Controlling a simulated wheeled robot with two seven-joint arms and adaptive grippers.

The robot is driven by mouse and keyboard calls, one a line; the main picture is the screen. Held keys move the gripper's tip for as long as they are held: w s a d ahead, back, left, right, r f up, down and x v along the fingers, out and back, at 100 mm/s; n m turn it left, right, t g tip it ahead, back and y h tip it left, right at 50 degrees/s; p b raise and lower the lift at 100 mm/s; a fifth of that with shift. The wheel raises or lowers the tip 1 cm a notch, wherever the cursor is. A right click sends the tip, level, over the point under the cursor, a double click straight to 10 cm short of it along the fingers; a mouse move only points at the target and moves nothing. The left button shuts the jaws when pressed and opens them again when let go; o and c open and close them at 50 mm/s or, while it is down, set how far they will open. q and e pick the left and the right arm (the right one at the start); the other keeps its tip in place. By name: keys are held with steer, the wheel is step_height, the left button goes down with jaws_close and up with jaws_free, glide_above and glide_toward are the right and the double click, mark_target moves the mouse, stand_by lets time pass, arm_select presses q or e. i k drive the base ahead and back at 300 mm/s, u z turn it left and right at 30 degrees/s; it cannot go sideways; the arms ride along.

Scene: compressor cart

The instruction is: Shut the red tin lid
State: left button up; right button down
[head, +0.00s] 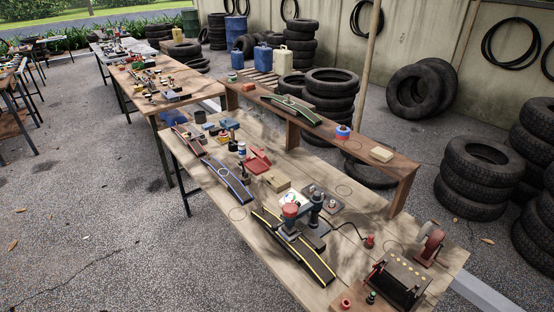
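A small red tin (257,166) sits on the wooden workbench (222,178), left of its middle. A red panel that looks like its lid (259,153) stands tilted up at the tin's back edge, so the tin appears open. The tin is small in the head view, and I cannot make out its inside or the hinge. Neither of my grippers is in view.
A tan block (276,180) lies just right of the tin, and a blue-edged curved strip (228,181) lies to its front left. A press-like tool with a red top (290,211) stands further right. A raised wooden shelf (330,134) runs along the bench's back.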

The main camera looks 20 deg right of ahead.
mark_target(262, 154)
steer(key=u, duration=0.45)
steer(key=i, duration=1.1)
steer(key=z, duration=0.4)
